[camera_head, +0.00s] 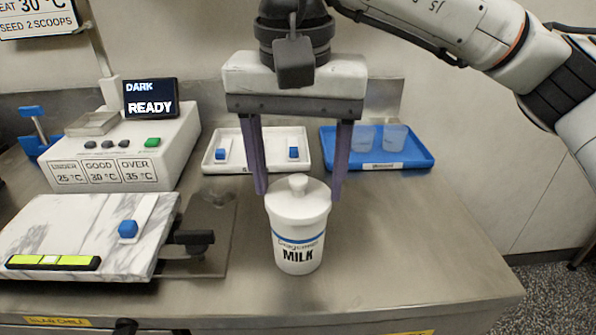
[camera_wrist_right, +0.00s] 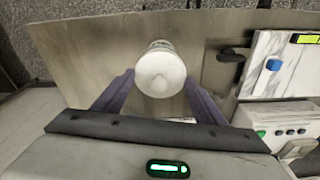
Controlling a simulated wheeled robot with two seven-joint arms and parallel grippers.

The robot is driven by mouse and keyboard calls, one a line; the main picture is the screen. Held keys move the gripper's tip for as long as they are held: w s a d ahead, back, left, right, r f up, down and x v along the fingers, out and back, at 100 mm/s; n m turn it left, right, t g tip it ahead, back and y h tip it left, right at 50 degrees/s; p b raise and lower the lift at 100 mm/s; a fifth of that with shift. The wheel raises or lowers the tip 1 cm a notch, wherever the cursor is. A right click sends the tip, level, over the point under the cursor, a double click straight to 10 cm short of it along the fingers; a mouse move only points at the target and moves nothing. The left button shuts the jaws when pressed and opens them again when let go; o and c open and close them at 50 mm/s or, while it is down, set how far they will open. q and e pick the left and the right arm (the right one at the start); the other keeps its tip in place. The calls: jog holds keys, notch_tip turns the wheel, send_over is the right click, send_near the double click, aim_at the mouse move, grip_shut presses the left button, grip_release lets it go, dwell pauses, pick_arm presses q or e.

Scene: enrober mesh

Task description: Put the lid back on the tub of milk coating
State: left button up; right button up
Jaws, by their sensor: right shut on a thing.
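The tub of milk coating (camera_head: 298,257) is a white cylinder with a blue band and the word MILK, upright on the steel counter. Its white lid (camera_head: 299,203) with a round knob is level over the tub's mouth, with no gap visible between them. In the right wrist view the lid (camera_wrist_right: 160,72) shows from above and hides most of the tub. My right gripper (camera_head: 299,192) points down with its two purple fingers on either side of the lid, shut on its rim. My left gripper is not in view.
A blue tray (camera_head: 420,160) with two clear cups and a white tray (camera_head: 211,165) with blue-handled pieces stand behind. A control box (camera_head: 120,165) and a marble slab (camera_head: 75,225) are at the left. The counter right of the tub is clear.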

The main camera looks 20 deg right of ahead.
jog(key=o, duration=1.5)
jog(key=shift+c, duration=0.2)
jog(key=shift+r+p, duration=3)
jog(key=shift+r, duration=0.5)
grip_shut()
jog(key=shift+f, duration=0.15)
